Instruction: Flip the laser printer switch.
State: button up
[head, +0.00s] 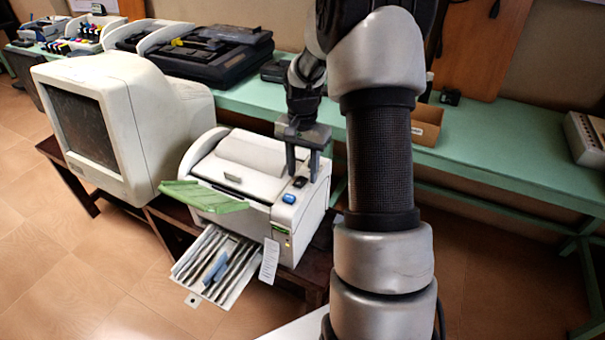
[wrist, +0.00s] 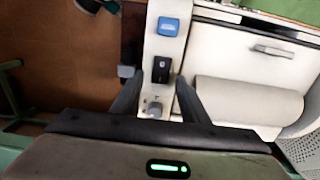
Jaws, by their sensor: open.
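The laser printer (head: 255,160) is a white box on a low dark table, with a green flap and an extended paper tray at its front. On its right top strip sit a blue button (head: 289,198) and a black rocker-like switch (head: 300,182). The wrist view shows the black switch (wrist: 161,70), the blue button (wrist: 168,27) beyond it, and a small grey knob (wrist: 155,109) nearer my palm. My gripper (head: 302,176) is open and empty above this strip, pointing down. In the wrist view its fingertips (wrist: 155,76) lie on either side of the black switch; contact is unclear.
A bulky beige monitor (head: 120,115) stands left of the printer. A green bench (head: 490,145) runs behind, holding black equipment cases (head: 200,55), a small cardboard box (head: 427,125) and a grey device (head: 588,135). A paper tag (head: 269,260) hangs at the printer's front. Floor is open at right.

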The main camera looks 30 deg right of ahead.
jog(key=shift+f, duration=0.45)
jog(key=shift+c, duration=0.5)
grip_shut()
jog(key=h+b, duration=0.1)
jog(key=b, duration=0.1)
jog(key=t+b, duration=0.1)
jog(key=b, duration=0.1)
jog(key=shift+s+a+f+h+b, duration=0.15)
jog(key=shift+a+f+h+b, duration=0.25)
jog(key=t+h+b, duration=0.1)
jog(key=b, duration=0.2)
jog(key=shift+s+a+r, duration=0.1)
jog(key=shift+s+r+t+h+b, duration=0.1)
jog(key=shift+r+t+h+b, duration=0.3)
jog(key=shift+b, duration=0.6)
